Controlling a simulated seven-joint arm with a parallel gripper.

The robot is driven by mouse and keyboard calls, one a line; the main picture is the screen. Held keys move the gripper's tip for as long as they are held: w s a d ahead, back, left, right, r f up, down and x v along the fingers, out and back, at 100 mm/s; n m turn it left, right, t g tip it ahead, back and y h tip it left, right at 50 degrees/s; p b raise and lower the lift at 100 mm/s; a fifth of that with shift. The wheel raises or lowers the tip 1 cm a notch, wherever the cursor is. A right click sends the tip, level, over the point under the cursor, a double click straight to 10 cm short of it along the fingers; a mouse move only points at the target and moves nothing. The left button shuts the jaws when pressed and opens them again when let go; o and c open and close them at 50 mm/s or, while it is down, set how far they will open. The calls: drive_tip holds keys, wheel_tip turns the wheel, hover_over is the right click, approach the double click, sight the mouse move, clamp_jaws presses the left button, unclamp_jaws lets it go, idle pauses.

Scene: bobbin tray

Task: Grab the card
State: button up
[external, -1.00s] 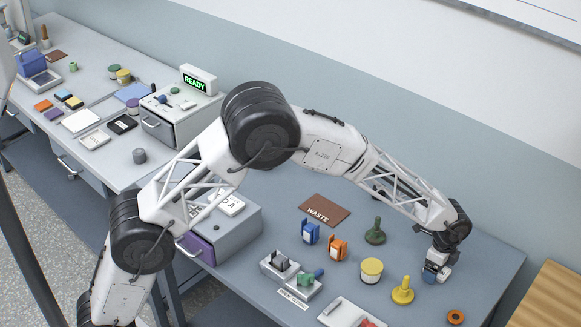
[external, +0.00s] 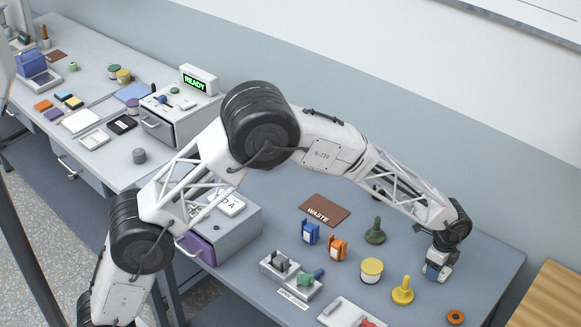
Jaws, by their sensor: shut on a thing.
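My gripper (external: 434,273) is low over the right part of the near table, to the right of the yellow-lidded jar. It is shut on a small blue thing (external: 432,269), mostly hidden by the fingers. I cannot tell if this is a card, or whether it touches the table. White card-like pieces with dark letters (external: 229,203) lie on top of the grey drawer unit, partly behind my arm.
A yellow-lidded jar (external: 371,270), a yellow plunger-shaped piece (external: 403,290) and a dark green one (external: 375,232) stand nearby. An orange ring (external: 456,316) lies near the front right. A brown WASTE mat (external: 325,210) lies farther back. The table right of my gripper is clear.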

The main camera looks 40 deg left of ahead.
wheel_tip(320, 180, up, 10)
idle(0.6)
